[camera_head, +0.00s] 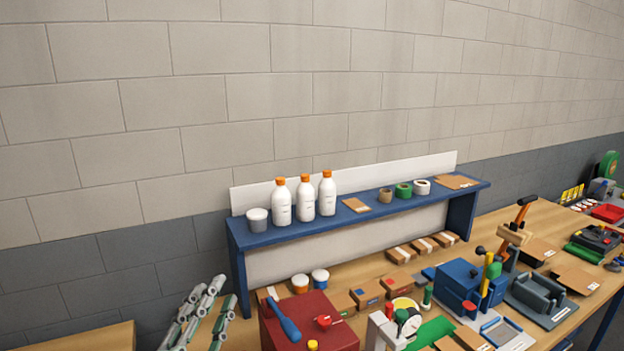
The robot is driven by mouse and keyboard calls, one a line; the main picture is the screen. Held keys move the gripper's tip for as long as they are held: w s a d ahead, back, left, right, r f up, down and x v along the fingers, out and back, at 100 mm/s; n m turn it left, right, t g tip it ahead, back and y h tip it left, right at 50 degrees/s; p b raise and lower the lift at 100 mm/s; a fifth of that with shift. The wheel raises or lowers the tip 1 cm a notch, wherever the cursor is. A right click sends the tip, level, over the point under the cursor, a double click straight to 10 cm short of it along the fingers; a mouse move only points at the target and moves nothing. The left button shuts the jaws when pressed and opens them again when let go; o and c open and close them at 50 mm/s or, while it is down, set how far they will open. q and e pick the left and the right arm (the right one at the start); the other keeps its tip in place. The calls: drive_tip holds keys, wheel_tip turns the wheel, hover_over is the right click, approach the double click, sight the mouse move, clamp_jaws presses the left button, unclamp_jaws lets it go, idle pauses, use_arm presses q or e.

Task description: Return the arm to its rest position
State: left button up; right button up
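My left gripper (224,293) is at the bottom left of the head view, in front of the wooden workbench (240,334). Its grey and pale green fingers point up and stand apart, with nothing seen between them. The rest of the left arm is below the picture. My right arm and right gripper are not in view.
A red box (283,333) with a blue-handled tool (283,320) stands right of the gripper. Tools and small boxes crowd the bench. Another wooden surface (88,340) is at the lower left.

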use_arm(q)
drive_tip(key=s+a+f+n+g+y, duration=0.1)
drive_tip(key=a+f+n+g+y, duration=0.15)
drive_tip(key=f, duration=0.35)
drive_tip(key=s+a+f+n+g+y, duration=0.1)
drive_tip(key=a+f+n+g+y, duration=0.15)
drive_tip(key=f, duration=0.45)
drive_tip(key=s+f+n+g+h, duration=0.2)
drive_tip(key=s+f+n+g, duration=0.4)
drive_tip(key=s+f+g, duration=1.1)
drive_tip(key=s+f+t+b, duration=0.2)
drive_tip(key=s+f+b, duration=0.15)
drive_tip(key=f, duration=1.45)
drive_tip(key=s+f+t+b, duration=0.2)
drive_tip(key=s+f+b, duration=0.15)
drive_tip(key=f, duration=1.55)
drive_tip(key=s+a+f+g+b, duration=0.1)
drive_tip(key=s+a+f+b, duration=0.2)
drive_tip(key=s+f, duration=1.4)
wheel_tip(320, 180, down, 4)
drive_tip(key=shift+r+m+g+y+b, duration=0.1)
drive_tip(key=shift+m+g+y+b, duration=0.25)
drive_tip(key=shift+b, duration=0.8)
